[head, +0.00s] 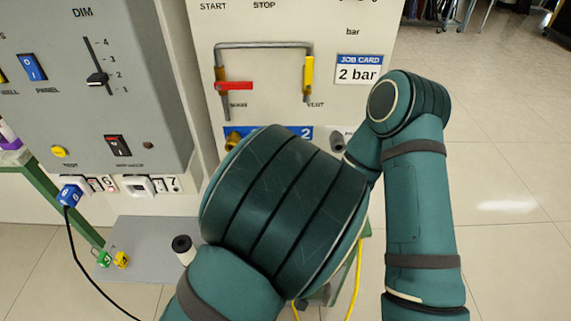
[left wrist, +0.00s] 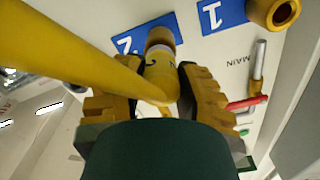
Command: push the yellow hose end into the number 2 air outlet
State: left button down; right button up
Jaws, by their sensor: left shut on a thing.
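My left gripper (left wrist: 160,85) is shut on the yellow hose end (left wrist: 160,75), with one ribbed finger on each side of it. The hose end points at the brass number 2 air outlet (left wrist: 160,38), beside a blue 2 label (left wrist: 128,42). The two overlap in the left wrist view; I cannot tell whether they touch or how deep the end sits. The hose (left wrist: 70,48) bends close past the camera. In the head view my arm hides the gripper and outlet 2; part of the hose (head: 355,280) hangs below. My right gripper is not in view.
The brass number 1 outlet (left wrist: 273,12) is beside outlet 2. Above the outlets are a red lever (head: 233,86), a yellow lever (head: 308,75) and a "2 bar" job card (head: 359,70). A grey control box (head: 150,140) stands at left. Open floor (head: 505,180) lies at right.

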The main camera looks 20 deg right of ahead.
pick_arm(q)
jog(key=shift+w+d, duration=0.1)
jog(key=shift+w, duration=0.3)
jog(key=c, duration=0.7)
grip_release()
jog(key=shift+w, duration=0.1)
jog(key=shift+o, duration=0.2)
jog(key=v, duration=1.2)
